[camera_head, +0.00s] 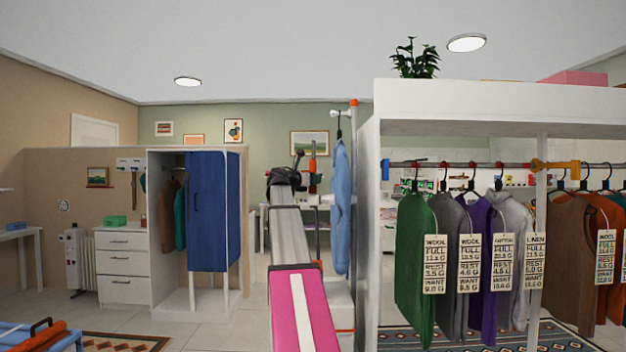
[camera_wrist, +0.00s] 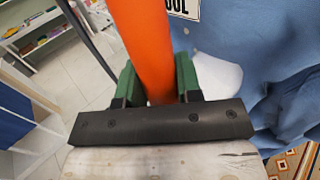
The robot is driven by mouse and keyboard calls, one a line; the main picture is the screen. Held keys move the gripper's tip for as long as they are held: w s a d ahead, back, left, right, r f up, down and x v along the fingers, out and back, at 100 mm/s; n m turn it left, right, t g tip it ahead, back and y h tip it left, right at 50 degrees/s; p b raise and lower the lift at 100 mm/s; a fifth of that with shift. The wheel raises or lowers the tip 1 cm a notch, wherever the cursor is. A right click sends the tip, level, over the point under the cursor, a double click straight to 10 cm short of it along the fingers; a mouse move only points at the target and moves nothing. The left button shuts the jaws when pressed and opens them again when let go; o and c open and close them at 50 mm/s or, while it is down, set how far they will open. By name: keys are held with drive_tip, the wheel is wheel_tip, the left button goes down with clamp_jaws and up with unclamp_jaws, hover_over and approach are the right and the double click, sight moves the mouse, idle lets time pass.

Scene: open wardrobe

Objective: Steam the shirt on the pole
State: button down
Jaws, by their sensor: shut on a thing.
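A light blue shirt (camera_head: 340,205) hangs on a dark hanger from a pole with an orange top, seen edge-on beside the white wardrobe. In the wrist view the shirt (camera_wrist: 245,55) fills the right side, with part of a label at the top. My gripper (camera_head: 313,180) is out in front, to the left of the shirt. In the wrist view its green fingers (camera_wrist: 158,80) are shut on an orange cylindrical handle (camera_wrist: 143,40). The handle's far end is cut off there, so I cannot tell whether it touches the shirt.
An open wardrobe (camera_head: 500,102) at right holds several tagged garments on a rail. A smaller wardrobe with a blue door (camera_head: 213,210) and white drawers (camera_head: 122,265) stand at left. A dark hose or cable (camera_wrist: 85,40) runs beside the handle. Floor shows at left.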

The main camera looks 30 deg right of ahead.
drive_tip(key=shift+f, duration=3.45)
drive_tip(key=w+d, duration=0.6)
drive_tip(key=w, duration=0.3)
drive_tip(key=shift+w, duration=0.4)
idle(1.4)
drive_tip(key=shift+w+d, duration=0.15)
drive_tip(key=shift+w, duration=0.05)
idle(0.8)
drive_tip(key=w+a, duration=0.3)
drive_tip(key=a, duration=0.3)
drive_tip(key=shift+w, duration=0.35)
